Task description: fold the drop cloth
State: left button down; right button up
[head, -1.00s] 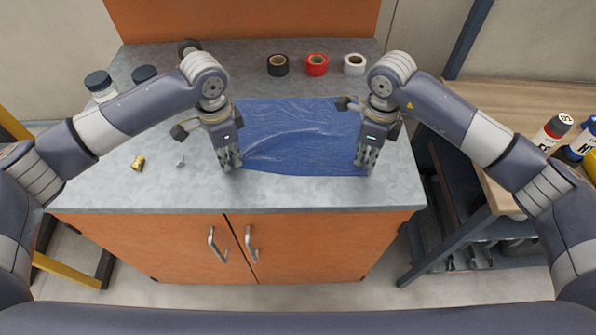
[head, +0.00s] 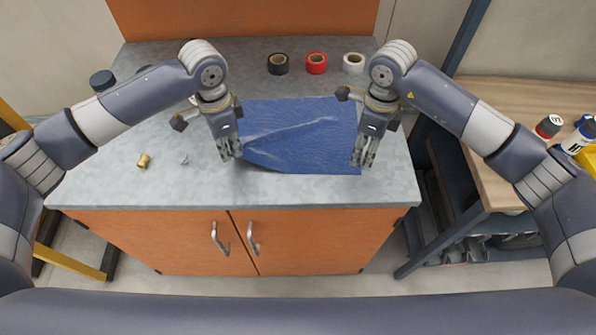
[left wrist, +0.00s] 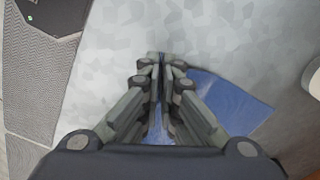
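The blue drop cloth (head: 300,135) lies on the grey countertop, with wrinkles running across it and its near part looking raised. My left gripper (head: 231,157) is at its near left corner. In the left wrist view my left gripper (left wrist: 161,57) has its fingertips together with a thin blue strip of cloth between them. More of the cloth (left wrist: 238,103) shows to the right of the fingers there. My right gripper (head: 361,163) is at the near right corner, its fingers close together and seemingly pinching the cloth edge. The fingers hide both corners.
Black (head: 278,64), red (head: 316,64) and white (head: 354,63) tape rolls stand behind the cloth. A brass fitting (head: 143,160) and a small metal piece (head: 184,159) lie to the left. A dark-lidded jar (head: 102,81) is at back left. The counter's front strip is clear.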

aim_at(352, 168)
jog(key=shift+c, duration=1.4)
notch_tip(352, 168, up, 6)
jog(key=a+f, duration=0.1)
jog(key=a, duration=0.1)
jog(key=shift+m, duration=0.3)
jog(key=shift+s+f, duration=0.2)
jog(key=shift+f, duration=4.5)
grip_shut()
jog(key=shift+r, duration=2.55)
